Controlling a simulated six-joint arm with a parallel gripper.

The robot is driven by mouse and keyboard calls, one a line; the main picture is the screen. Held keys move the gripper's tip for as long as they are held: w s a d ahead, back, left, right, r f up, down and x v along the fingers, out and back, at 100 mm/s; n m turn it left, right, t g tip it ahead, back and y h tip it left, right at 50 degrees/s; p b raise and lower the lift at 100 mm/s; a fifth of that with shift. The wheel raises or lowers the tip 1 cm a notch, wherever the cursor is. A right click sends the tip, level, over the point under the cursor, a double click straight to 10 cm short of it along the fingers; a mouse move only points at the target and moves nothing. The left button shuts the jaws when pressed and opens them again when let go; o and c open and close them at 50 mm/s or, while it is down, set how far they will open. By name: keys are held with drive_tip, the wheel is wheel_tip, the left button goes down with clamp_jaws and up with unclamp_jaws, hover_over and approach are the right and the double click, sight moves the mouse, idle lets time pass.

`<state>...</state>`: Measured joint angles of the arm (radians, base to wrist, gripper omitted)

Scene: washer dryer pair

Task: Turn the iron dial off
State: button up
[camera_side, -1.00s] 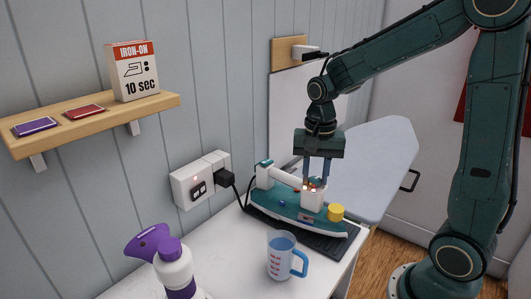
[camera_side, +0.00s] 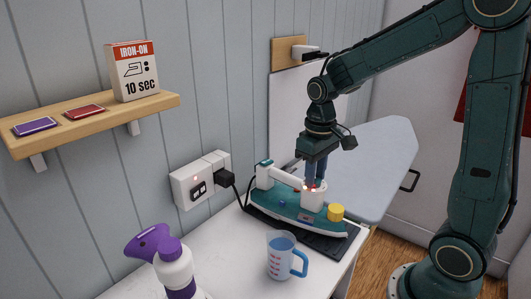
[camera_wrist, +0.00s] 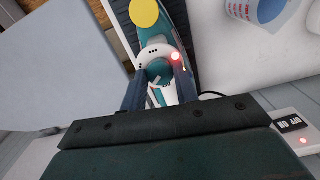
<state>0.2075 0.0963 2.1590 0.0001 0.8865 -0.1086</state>
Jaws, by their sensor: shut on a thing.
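The iron (camera_side: 290,206), teal and white with a yellow cap (camera_side: 336,212), sits on a dark mat on the white worktop. Its dial (camera_wrist: 161,74) is on top of the white front part, largely hidden between my fingers. My gripper (camera_side: 314,180) points down over the iron and is shut on the dial. In the wrist view my gripper (camera_wrist: 160,88) has one dark finger on each side of the dial. A red light (camera_wrist: 175,55) glows beside the dial.
A measuring cup (camera_side: 282,256) and a purple-and-white spray bottle (camera_side: 172,268) stand in front. A wall socket (camera_side: 200,180) with a black plug is behind. A shelf (camera_side: 100,120) holds an iron-on box (camera_side: 132,72). An ironing board (camera_side: 375,165) lies to the right.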

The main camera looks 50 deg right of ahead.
sight(316, 179)
drive_tip(key=n, duration=0.5)
drive_tip(key=shift+n, duration=2.6)
drive_tip(key=o, duration=1)
drive_tip(key=shift+r, duration=0.2)
wheel_tip(316, 179, up, 14)
drive_tip(key=shift+f, duration=0.25)
drive_tip(key=shift+s, duration=0.1)
